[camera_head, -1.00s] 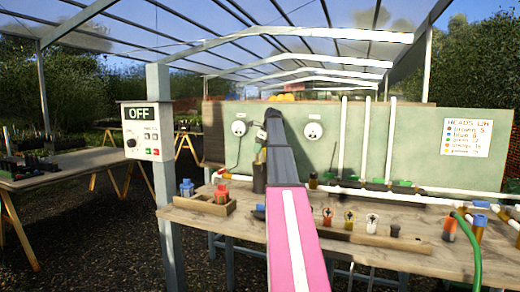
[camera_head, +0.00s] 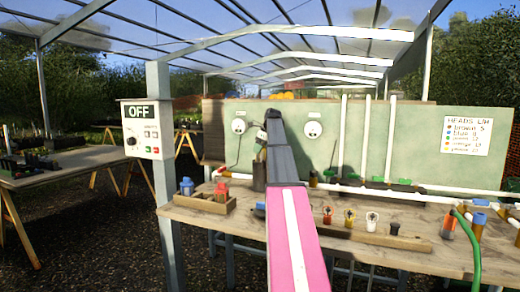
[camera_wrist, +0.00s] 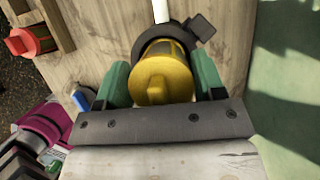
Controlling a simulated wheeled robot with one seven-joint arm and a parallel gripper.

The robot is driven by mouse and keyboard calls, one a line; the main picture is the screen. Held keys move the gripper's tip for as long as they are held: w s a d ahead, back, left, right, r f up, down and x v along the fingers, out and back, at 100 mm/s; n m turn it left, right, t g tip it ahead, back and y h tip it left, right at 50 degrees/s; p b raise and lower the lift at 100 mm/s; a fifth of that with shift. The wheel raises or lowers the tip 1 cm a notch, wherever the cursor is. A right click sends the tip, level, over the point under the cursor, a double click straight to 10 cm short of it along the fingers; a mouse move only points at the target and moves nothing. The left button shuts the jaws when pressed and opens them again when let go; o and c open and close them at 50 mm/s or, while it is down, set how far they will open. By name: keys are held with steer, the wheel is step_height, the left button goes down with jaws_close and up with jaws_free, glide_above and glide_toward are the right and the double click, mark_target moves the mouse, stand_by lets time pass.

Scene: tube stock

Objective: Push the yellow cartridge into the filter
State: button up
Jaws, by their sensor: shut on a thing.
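The yellow cartridge (camera_wrist: 163,82) is in the middle of the wrist view, between the two green fingers of my gripper (camera_wrist: 163,90). My gripper is shut on it. The filter shows as a dark round collar (camera_wrist: 147,40) with a side lug, just beyond the cartridge. The cartridge is lined up with the collar and its far part appears inside the rim; how deep it sits I cannot tell. In the head view my pink and grey arm reaches toward the green back panel, and I cannot make out the fingers or the cartridge there.
The wooden bench (camera_head: 412,268) carries several coloured heads in a row, a wooden tray (camera_head: 204,202) and white pipes. A control box (camera_head: 147,130) reading OFF is on a post at left. A green hose (camera_head: 477,258) curves down at right. A red-capped part (camera_wrist: 30,41) lies left in the wrist view.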

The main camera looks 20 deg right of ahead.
mark_target(260, 157)
steer(key=shift+f, duration=2.1)
stand_by(0.7)
steer(key=shift+s+f, duration=0.1)
